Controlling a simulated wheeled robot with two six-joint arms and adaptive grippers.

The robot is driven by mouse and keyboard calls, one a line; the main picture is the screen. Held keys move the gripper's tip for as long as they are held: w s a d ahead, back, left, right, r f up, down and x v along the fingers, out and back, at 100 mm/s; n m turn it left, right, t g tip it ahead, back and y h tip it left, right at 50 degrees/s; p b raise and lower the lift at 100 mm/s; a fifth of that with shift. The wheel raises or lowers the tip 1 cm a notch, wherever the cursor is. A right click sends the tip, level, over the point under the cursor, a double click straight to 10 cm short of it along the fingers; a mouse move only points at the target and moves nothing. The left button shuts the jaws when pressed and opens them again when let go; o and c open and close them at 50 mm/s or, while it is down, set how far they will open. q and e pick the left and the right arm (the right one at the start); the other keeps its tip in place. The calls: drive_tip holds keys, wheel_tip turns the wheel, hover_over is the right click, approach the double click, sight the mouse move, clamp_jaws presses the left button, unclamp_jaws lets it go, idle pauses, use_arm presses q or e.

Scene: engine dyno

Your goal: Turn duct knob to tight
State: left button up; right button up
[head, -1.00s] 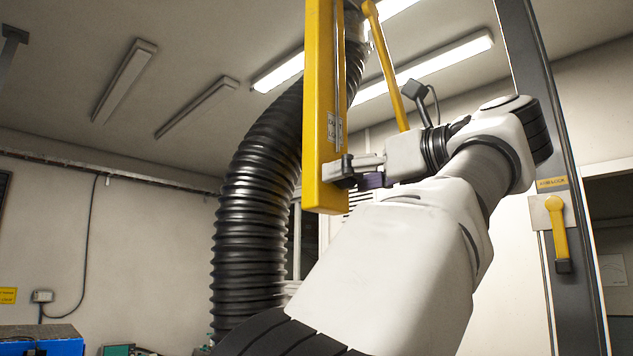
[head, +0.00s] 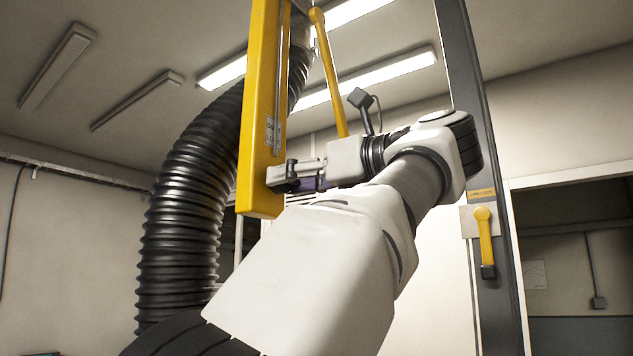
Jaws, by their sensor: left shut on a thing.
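The yellow duct arm (head: 257,110) hangs down at the left of centre, with a label and a slot on its face. My left gripper (head: 282,178) is at its lower end, in front of its right side. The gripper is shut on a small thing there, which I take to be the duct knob. The fingers hide most of it, so its marking and turn position cannot be read. My right gripper is out of view.
A black ribbed duct (head: 185,215) curves down behind the yellow arm. A thin yellow bar (head: 329,75) slants behind my wrist. On the right, a grey post (head: 468,90) carries a yellow lever (head: 485,238) that points down.

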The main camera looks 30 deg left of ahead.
use_arm(q)
drive_tip(key=shift+a, duration=0.1)
drive_tip(key=m+p, duration=0.1)
drive_tip(key=m, duration=0.7)
drive_tip(key=shift+s+r+m+p, duration=0.15)
drive_tip(key=shift+r+m+p, duration=0.05)
drive_tip(key=shift+m+p, duration=0.15)
drive_tip(key=m+p, duration=0.1)
drive_tip(key=m, duration=0.3)
drive_tip(key=shift+r+m+p, duration=0.1)
drive_tip(key=shift+m+p, duration=0.15)
drive_tip(key=shift+p, duration=0.05)
drive_tip(key=shift+m+p, duration=0.75)
drive_tip(key=shift+m, duration=1.25)
drive_tip(key=shift+a, duration=0.1)
